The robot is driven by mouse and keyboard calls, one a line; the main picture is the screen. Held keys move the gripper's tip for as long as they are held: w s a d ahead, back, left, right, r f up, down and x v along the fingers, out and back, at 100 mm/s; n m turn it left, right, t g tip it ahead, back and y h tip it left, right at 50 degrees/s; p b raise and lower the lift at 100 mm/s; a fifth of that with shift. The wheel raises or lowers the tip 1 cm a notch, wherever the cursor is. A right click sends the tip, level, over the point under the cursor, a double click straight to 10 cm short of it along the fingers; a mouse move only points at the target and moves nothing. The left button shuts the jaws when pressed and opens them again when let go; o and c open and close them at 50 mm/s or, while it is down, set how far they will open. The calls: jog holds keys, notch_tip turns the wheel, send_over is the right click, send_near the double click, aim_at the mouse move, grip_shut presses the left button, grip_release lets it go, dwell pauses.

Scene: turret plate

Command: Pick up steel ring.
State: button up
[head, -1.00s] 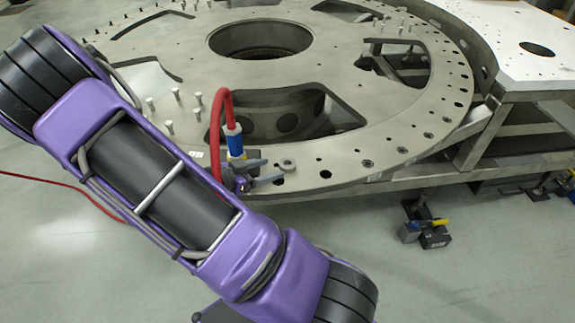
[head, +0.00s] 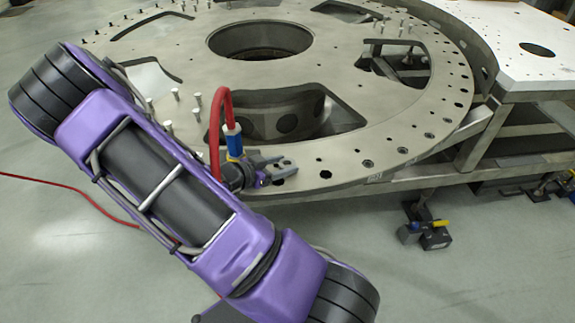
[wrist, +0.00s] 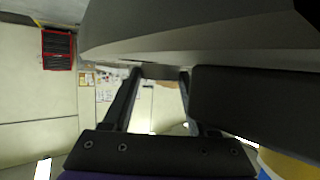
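My gripper (head: 284,166) is low over the near rim of the large round steel plate (head: 350,190), beside the blue and white part with the red hose. The steel ring cannot be made out in the head view; my gripper covers that spot on the rim. In the wrist view the two fingers (wrist: 160,76) stand apart. A dark grey band spans the space between their tips; I cannot tell whether it is the ring or whether the fingers press on it.
Several upright pins (head: 197,98) stand on the plate to the left of the hose (head: 214,130). The plate has large cut-outs and a central hole (head: 260,40). A white-topped steel table (head: 500,40) adjoins at the right.

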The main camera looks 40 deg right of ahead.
grip_shut()
